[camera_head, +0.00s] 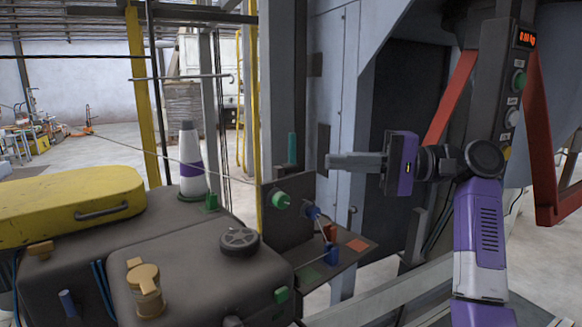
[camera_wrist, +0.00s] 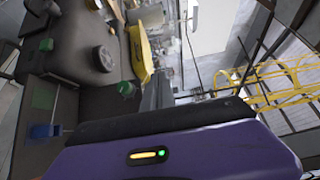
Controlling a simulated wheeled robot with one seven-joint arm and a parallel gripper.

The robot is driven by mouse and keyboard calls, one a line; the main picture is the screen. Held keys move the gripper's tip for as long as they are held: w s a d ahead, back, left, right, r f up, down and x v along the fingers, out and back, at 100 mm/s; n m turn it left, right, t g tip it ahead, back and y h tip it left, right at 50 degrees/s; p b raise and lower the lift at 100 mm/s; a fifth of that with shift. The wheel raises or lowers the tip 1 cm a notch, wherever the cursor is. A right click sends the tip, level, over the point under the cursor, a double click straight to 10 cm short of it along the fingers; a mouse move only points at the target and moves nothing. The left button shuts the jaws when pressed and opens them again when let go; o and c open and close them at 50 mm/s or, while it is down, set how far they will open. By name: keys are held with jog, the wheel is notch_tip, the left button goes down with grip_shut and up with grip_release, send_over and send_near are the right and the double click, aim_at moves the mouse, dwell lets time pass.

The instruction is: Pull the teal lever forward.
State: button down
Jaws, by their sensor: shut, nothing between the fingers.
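The teal lever (camera_head: 292,148) stands upright at the back of the dark control bracket (camera_head: 265,205), near the middle of the head view. I cannot make it out in the wrist view. My gripper (camera_head: 330,161) is to the right of the lever, at about the height of its grip, with its grey fingers pointing left. The fingers are shut and empty. A gap shows between the fingertips and the lever in the picture; their difference in depth is hard to tell. In the wrist view the purple gripper housing (camera_wrist: 170,155) fills the bottom.
A dark machine housing (camera_head: 185,250) with a black handwheel (camera_head: 239,240) and a white-and-purple cone (camera_head: 190,165) lie left. A grey cabinet (camera_head: 340,95) stands behind my gripper.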

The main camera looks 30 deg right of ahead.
jog(key=p+x, duration=0.3)
jog(key=x, duration=0.7)
jog(key=s, duration=0.4)
jog(key=shift+a+p, duration=0.3)
jog(key=shift+a, duration=0.05)
jog(key=shift+s+n+y+b, duration=0.45)
jog(key=shift+n+b, duration=0.35)
jog(key=shift+b, duration=0.35)
jog(key=shift+s+n+y+b, duration=0.4)
jog(key=shift+n+b, duration=0.4)
jog(key=shift+b, duration=0.3)
jog(key=shift+d+t, duration=0.1)
jog(key=shift+t, duration=0.2)
jog(key=b+v, duration=0.1)
jog(key=v, duration=0.6)
jog(key=shift+d, duration=0.25)
jog(key=shift+s, duration=0.15)
jog(key=shift+a, duration=0.1)
